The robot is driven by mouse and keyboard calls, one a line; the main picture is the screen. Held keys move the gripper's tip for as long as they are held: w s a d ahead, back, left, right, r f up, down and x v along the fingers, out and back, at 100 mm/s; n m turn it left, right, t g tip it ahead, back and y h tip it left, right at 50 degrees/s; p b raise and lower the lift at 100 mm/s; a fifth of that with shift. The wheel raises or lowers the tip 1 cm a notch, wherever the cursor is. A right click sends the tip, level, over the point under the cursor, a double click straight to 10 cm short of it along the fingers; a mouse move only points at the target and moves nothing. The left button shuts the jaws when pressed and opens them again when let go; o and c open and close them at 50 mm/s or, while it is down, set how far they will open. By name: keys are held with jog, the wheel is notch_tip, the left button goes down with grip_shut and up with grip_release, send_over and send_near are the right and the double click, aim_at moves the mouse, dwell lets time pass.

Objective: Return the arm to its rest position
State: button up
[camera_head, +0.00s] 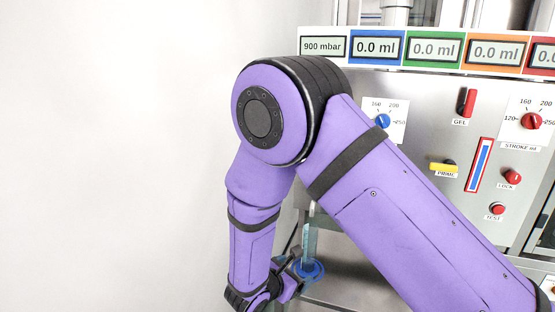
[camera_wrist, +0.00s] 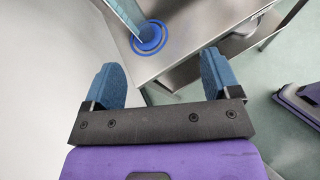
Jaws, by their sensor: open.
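My purple arm is bent at the elbow across the middle of the head view and covers part of the machine panel. My gripper (camera_wrist: 162,80) shows in the wrist view with its two blue fingers spread apart and nothing between them. In the head view the wrist end hangs low, near the bottom edge, and the fingers are hard to make out there. The gripper is beside the metal ledge (camera_wrist: 187,58), close to a blue round base (camera_wrist: 148,38) with a clear upright piece (camera_wrist: 125,14). The base also shows in the head view (camera_head: 312,270).
The steel panel (camera_head: 433,110) carries a blue knob (camera_head: 382,121), a red knob (camera_head: 531,121), a yellow switch (camera_head: 444,167) and a display strip (camera_head: 406,48) above. A plain white wall (camera_head: 110,150) fills the left. Grey floor (camera_wrist: 262,125) lies below the ledge.

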jog(key=s+d+r+m+g, duration=0.35)
jog(key=d+r+m, duration=0.35)
jog(key=d+r, duration=0.4)
jog(key=s+d+r+m+g, duration=0.2)
jog(key=d+r+m+g, duration=0.2)
jog(key=d+r+m, duration=0.6)
jog(key=s+d+r+m+t+y, duration=0.1)
jog(key=s+d+r+m+y, duration=0.1)
jog(key=s+r+m+y, duration=0.2)
jog(key=s+d+r+m+t+y, duration=0.1)
jog(key=s+d+r+m+y, duration=0.2)
jog(key=s+r, duration=0.8)
jog(key=s+m+y, duration=0.1)
jog(key=s+m, duration=0.1)
jog(key=s, duration=0.2)
jog(key=shift+d+t, duration=0.25)
jog(key=shift+t, duration=0.1)
